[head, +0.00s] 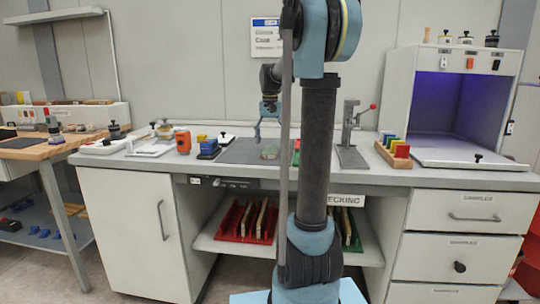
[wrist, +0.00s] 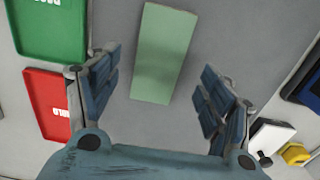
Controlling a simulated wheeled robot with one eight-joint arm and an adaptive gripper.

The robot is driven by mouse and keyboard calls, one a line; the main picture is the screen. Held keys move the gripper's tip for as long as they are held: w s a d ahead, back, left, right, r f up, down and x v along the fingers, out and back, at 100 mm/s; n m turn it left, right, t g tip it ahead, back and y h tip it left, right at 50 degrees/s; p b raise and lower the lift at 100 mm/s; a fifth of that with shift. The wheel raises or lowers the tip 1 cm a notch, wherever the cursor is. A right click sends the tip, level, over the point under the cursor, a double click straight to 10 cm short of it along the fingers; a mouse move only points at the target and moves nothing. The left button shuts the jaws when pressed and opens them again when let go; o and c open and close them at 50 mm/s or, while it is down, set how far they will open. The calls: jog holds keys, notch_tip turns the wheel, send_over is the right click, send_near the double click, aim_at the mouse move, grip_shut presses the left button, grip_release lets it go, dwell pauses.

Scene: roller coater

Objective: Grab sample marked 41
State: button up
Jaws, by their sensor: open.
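My gripper (head: 269,132) hangs above the bench, fingers spread and empty; its fingers also show in the wrist view (wrist: 160,82). A pale green flat panel (wrist: 164,52) lies on a grey surface below, between and beyond the fingertips, apart from them. In the head view a small green piece (head: 270,152) lies on the dark grey mat (head: 240,151) under my gripper. No number 41 is legible on any sample. Upright panels stand in a red rack (head: 233,221) and a green rack (head: 354,240) on the shelf below; my arm column hides part of this.
In the wrist view a green tray (wrist: 48,28) and a red tray (wrist: 46,105) lie left of the panel. A lever press (head: 352,140) and a lit booth (head: 457,110) stand right. Orange (head: 183,142) and blue (head: 208,149) items stand left of the mat.

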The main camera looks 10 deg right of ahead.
aim_at(270, 150)
jog(key=shift+w+f, duration=0.1)
jog(key=shift+f, duration=1.9)
jog(key=c, duration=1.2)
jog(key=shift+o, duration=0.2)
jog(key=shift+r, duration=0.1)
